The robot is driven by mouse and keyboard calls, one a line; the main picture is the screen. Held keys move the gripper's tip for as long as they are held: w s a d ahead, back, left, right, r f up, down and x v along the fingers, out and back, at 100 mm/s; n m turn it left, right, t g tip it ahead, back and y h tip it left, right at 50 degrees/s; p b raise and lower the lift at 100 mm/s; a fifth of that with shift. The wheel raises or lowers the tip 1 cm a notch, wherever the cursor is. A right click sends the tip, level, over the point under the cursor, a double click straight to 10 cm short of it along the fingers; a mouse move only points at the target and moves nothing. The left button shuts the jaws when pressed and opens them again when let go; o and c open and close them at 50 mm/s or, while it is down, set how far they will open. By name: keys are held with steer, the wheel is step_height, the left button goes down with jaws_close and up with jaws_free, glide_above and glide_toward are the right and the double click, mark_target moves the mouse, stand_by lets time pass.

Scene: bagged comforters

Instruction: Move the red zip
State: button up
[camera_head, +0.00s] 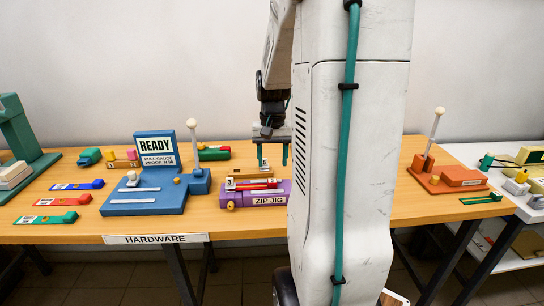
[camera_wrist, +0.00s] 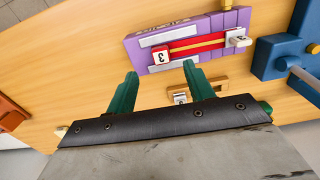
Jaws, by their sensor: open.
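The red zip (camera_head: 252,184) lies along the top of the purple zip jig (camera_head: 272,200) on the wooden table, left of my arm's column. In the wrist view the red zip (camera_wrist: 200,45) has a yellow centre line, a red block marked 3 at its left end and a pale grey piece at its right end. The purple jig (camera_wrist: 142,60) lies under it. My gripper (camera_head: 276,155) hangs above the table at the jig's far side. In the wrist view my gripper (camera_wrist: 160,68) has its green fingers apart, with nothing between them, pointing towards the jig.
A blue pull gauge (camera_head: 145,200) with a READY sign stands left of the jig. An orange lever fixture (camera_head: 455,177) is at the right. Blue, red and green strips (camera_head: 55,202) lie at the left. A small wooden piece (camera_wrist: 205,89) lies near my right finger.

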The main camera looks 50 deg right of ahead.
mark_target(273, 182)
step_height(273, 182, down, 7)
steer(key=shift+f, duration=0.2)
stand_by(0.3)
steer(key=c, duration=1)
steer(key=o, duration=1)
steer(key=shift+r, duration=3.95)
